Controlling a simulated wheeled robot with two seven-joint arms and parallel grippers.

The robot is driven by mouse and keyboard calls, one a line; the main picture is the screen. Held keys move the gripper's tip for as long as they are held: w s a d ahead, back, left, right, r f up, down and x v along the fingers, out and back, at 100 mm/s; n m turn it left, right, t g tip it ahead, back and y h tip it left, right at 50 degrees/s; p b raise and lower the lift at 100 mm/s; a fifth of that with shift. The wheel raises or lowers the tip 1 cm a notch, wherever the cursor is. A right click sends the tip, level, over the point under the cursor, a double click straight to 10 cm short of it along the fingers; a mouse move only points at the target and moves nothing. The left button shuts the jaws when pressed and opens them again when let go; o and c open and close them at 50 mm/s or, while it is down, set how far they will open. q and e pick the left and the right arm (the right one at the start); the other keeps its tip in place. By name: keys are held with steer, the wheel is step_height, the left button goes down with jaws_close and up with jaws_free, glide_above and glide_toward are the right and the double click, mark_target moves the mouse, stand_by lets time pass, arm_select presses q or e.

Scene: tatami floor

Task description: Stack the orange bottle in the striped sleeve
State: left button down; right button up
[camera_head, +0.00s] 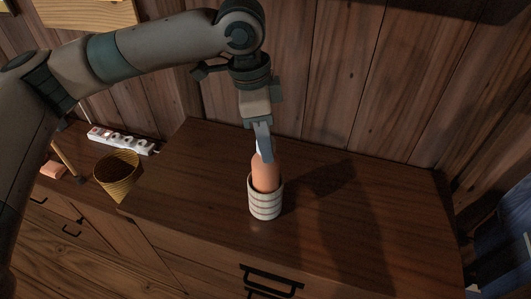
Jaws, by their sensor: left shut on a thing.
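The orange bottle (265,172) stands upright with its lower part inside the striped sleeve (265,205). The sleeve is whitish with reddish bands and stands on the dark wooden cabinet top, near its front edge. My left gripper (264,150) comes down from above and is shut on the top of the bottle. The bottle's lower part is hidden by the sleeve, so I cannot tell whether it touches the bottom. My right gripper is not in view.
The cabinet top (370,215) is clear on both sides of the sleeve. A yellow woven basket (118,178) and a white power strip (122,140) are at the left. A plank wall (340,70) stands behind. Something blue (505,240) is at the right edge.

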mark_target(266, 170)
arm_select(q)
steer(key=shift+f, duration=0.65)
steer(key=shift+f+p, duration=0.6)
steer(key=shift+f, duration=1.55)
steer(key=c, duration=1.3)
jaws_free()
steer(key=shift+c, duration=0.2)
